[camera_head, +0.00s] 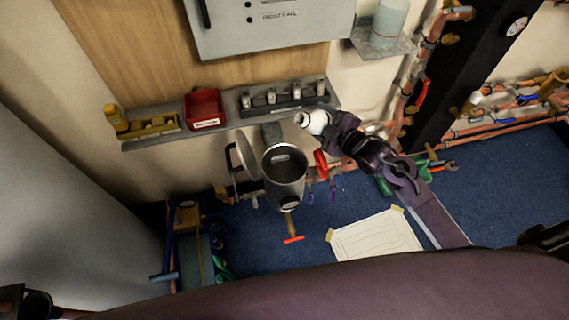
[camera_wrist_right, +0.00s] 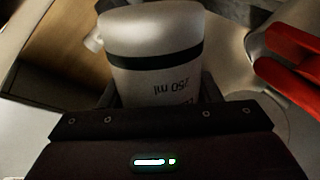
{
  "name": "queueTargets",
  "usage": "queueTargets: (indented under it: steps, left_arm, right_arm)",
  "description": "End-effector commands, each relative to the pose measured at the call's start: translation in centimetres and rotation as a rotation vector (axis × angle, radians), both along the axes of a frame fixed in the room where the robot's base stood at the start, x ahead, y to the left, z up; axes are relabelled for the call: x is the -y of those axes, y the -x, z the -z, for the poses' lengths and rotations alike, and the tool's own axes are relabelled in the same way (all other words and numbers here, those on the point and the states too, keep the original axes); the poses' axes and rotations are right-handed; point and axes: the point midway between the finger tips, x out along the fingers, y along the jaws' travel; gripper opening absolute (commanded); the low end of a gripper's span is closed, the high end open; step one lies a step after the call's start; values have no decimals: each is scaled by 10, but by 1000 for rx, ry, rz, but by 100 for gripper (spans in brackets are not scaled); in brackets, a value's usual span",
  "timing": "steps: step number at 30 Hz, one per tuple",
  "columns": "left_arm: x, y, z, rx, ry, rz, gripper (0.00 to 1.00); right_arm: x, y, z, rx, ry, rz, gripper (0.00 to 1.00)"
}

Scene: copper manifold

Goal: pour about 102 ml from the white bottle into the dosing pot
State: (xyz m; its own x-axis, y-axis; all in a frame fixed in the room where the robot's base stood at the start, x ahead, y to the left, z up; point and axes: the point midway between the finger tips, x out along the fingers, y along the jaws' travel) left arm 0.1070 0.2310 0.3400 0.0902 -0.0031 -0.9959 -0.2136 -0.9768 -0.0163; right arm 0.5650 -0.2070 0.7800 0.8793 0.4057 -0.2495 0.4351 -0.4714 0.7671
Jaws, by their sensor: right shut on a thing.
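The white bottle (camera_head: 314,122) is held up beside the dosing pot in the head view, above and right of its mouth. It looks tilted, with its end toward the left. My right gripper (camera_head: 334,129) is shut on it. In the right wrist view the bottle (camera_wrist_right: 152,50) sits between the fingers, with a black band and upside-down print. The dosing pot (camera_head: 286,190) is a metal vessel with its round lid (camera_head: 248,156) swung open to the left. Its inside looks dark, and I cannot see a liquid level or a stream.
Red handles (camera_head: 320,164) and copper pipes stand right of the pot. A paper sheet (camera_head: 376,238) lies on the blue floor (camera_head: 494,178).

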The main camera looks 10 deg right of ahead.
Motion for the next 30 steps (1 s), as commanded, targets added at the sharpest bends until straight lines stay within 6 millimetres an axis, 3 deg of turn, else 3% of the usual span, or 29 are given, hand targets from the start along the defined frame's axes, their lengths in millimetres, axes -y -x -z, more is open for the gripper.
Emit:
queueTargets:
  steps: [14, 21, 30]
  left_arm:
    - [0, 0, 24, 1, 0, 0, 36]
    - [0, -1, 21, 1, 0, -1, 36]
    - [0, -1, 22, 1, 0, -1, 36]
  right_arm:
    - [9, -3, 5, 78, 300, -1, 30]
    - [-3, 0, 3, 109, 428, -2, 30]
    - [-4, 0, 4, 129, 508, -1, 30]
